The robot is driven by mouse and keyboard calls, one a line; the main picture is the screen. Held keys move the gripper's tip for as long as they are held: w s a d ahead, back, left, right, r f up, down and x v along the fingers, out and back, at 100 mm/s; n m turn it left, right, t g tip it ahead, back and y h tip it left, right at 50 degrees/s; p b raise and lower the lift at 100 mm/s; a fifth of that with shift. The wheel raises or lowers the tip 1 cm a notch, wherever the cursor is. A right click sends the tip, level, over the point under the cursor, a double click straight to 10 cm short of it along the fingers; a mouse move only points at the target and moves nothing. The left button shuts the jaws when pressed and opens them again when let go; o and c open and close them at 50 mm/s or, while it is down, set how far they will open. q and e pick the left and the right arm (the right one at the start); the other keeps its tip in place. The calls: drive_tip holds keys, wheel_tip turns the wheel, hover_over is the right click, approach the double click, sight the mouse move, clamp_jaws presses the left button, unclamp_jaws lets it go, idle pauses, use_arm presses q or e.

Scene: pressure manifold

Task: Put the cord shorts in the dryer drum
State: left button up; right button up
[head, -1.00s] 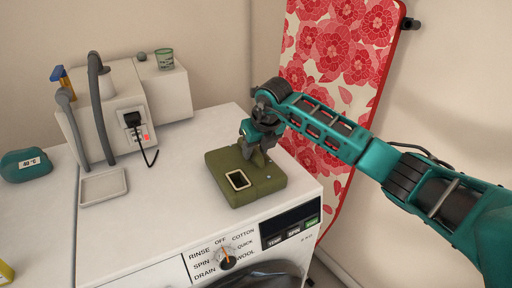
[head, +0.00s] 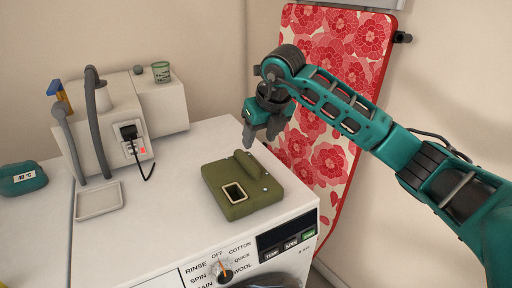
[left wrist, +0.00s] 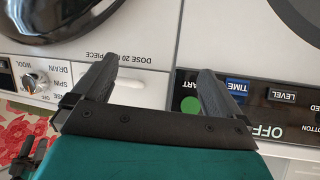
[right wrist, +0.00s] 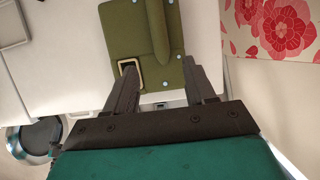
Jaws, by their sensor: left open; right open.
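An olive-green bundle (head: 243,190) lies on the white washer top (head: 150,220). It has a raised roll along one side, a framed dark patch and small pale-blue dots. I cannot tell whether it is the cord shorts. My right gripper (head: 262,135) is open and empty, above and behind the bundle. In the right wrist view the bundle (right wrist: 145,55) shows beyond and between the open fingers. My left gripper (left wrist: 158,78) is open and empty in front of machine panels and is outside the head view. A dark round door (left wrist: 50,15) shows there; no drum interior is visible.
A white appliance (head: 105,125) with grey hoses and a cable stands at the back left, beside a shallow tray (head: 98,200). A teal device (head: 22,178) sits at the far left. A red floral ironing board (head: 335,75) leans behind the right arm.

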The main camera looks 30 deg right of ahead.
drive_tip(key=shift+s+r, duration=0.2)
drive_tip(key=shift+r, duration=0.35)
drive_tip(key=shift+o, duration=0.4)
drive_tip(key=shift+s+a+r, duration=0.1)
drive_tip(key=shift+a, duration=0.1)
drive_tip(key=s+a+n+y, duration=0.2)
drive_tip(key=s+a+y, duration=0.2)
drive_tip(key=a+y, duration=0.9)
drive_tip(key=s+a+r+m+t+y+p, duration=0.25)
drive_tip(key=a+r+m+y, duration=0.3)
drive_tip(key=r, duration=0.45)
drive_tip(key=w+d+f+m+t+h, duration=0.1)
drive_tip(key=w+d+m+t+h, duration=0.1)
drive_tip(key=d+m+t+h, duration=0.7)
drive_tip(key=w+d+f+m+t+h, duration=0.25)
drive_tip(key=d+m+t, duration=0.2)
drive_tip(key=m, duration=0.85)
drive_tip(key=s+d+f+m+g+h, duration=0.2)
drive_tip(key=d+f+m+h, duration=0.2)
drive_tip(key=f+m+h, duration=0.3)
drive_tip(key=m+g, duration=0.4)
approach(253, 166)
drive_tip(key=shift+n, duration=0.25)
drive_tip(key=x, duration=0.5)
drive_tip(key=shift+d+f, duration=0.15)
drive_tip(key=shift+f, duration=0.1)
drive_tip(key=shift+r+x, duration=0.15)
drive_tip(key=shift+x, duration=1.35)
drive_tip(key=shift+r+x, duration=0.1)
drive_tip(key=shift+x, duration=1.45)
